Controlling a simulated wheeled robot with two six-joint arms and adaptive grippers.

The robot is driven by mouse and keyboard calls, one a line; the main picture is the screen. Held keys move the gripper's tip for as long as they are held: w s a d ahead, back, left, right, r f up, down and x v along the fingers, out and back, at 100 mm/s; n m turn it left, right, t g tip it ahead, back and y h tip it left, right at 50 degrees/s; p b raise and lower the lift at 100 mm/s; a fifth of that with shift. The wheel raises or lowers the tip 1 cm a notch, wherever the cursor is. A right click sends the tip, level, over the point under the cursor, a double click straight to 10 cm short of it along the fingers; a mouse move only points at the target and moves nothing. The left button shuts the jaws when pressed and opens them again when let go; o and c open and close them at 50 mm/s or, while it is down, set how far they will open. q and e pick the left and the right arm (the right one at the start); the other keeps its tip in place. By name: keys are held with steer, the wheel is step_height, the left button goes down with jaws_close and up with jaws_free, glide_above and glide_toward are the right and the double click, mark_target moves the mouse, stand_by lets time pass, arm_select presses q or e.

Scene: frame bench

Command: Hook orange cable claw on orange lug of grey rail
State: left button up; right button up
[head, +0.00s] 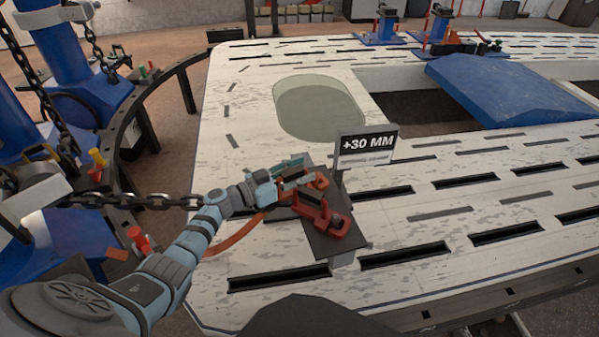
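My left gripper (300,185) reaches in over the bench, above a dark grey plate (340,243) that may belong to the grey rail. An orange hooked piece (319,182) shows at its fingertips; I cannot tell whether it is the cable claw or the lug. The orange cable (232,237) runs from beside my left forearm up to the gripper. The finger gap is too small and covered to show whether it is shut. A red clamp-like part (325,218) sits on the plate just below the fingertips. My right gripper is not in view.
A "+30 MM" sign (367,146) stands right behind the plate. A teal part (288,166) lies behind the gripper. A chain (130,201) passes left of my arm. The slotted pale bench (480,225) is clear to the right; a blue panel (510,88) lies farther back.

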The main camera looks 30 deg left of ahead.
arm_select(q)
steer(key=shift+f, duration=0.15)
steer(key=shift+s+a, duration=0.1)
steer(key=shift+s, duration=0.05)
steer(key=v, duration=1.1)
steer(key=shift+s+a, duration=0.2)
steer(key=shift+s, duration=0.05)
